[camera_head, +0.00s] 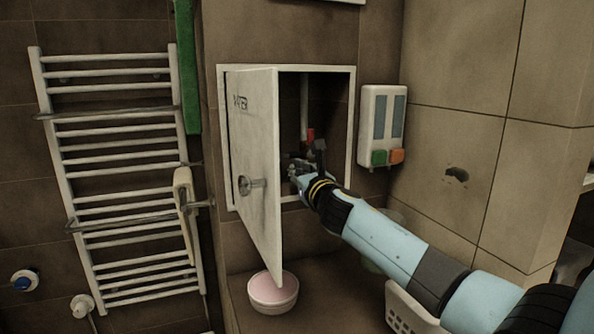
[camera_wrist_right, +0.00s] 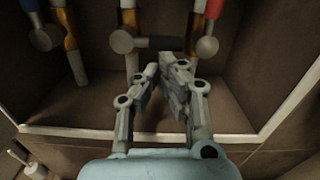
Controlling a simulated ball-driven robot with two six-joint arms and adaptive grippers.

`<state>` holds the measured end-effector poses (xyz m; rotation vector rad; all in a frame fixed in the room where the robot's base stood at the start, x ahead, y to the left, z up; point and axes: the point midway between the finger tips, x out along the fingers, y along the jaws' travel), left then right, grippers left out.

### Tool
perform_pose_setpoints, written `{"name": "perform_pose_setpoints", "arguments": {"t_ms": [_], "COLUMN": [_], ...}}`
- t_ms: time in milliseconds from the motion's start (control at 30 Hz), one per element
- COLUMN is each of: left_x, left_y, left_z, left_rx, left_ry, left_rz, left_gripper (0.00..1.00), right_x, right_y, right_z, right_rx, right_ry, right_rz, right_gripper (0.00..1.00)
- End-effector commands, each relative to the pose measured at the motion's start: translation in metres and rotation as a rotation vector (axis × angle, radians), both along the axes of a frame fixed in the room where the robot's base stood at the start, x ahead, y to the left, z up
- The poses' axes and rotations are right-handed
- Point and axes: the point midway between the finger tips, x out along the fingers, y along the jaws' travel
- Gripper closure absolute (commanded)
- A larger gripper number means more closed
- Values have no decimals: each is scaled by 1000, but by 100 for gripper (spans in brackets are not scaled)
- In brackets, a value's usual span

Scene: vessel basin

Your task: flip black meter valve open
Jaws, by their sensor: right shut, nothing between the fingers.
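My right gripper (camera_head: 300,170) reaches into the open wall cabinet (camera_head: 350,120). In the right wrist view the right gripper (camera_wrist_right: 164,72) is shut and empty, its fingertips close together. Just beyond the tips is a dark horizontal lever (camera_wrist_right: 160,43), which looks like the black valve handle. It runs from a round grey knob (camera_wrist_right: 122,41) on a brass-fitted pipe toward a second knob (camera_wrist_right: 207,47). I cannot tell whether the tips touch the lever. My left gripper is not in view.
The cabinet's white door (camera_head: 258,150) stands open on the left. A soap dispenser (camera_head: 383,112) hangs right of the cabinet. A pink-topped bowl (camera_head: 273,292) stands below.

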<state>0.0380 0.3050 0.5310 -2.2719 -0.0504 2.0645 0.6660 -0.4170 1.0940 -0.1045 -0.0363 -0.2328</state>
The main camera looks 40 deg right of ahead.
Motion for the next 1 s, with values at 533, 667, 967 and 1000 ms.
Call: {"name": "perform_pose_setpoints", "arguments": {"t_ms": [533,667,967,1000], "left_x": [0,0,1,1], "left_y": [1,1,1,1], "left_z": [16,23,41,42], "left_rx": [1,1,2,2], "left_ry": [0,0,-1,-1], "left_rz": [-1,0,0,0], "left_gripper": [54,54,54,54], "right_x": [-1,-1,-2,-2], "right_y": [-4,-6,-9,-9], "right_z": [8,12,22,23], "right_rx": [-136,-209,-410,-431], "right_ry": [33,50,98,102], "right_rz": [-1,0,0,0], "right_gripper": [100,100,100,100]}}
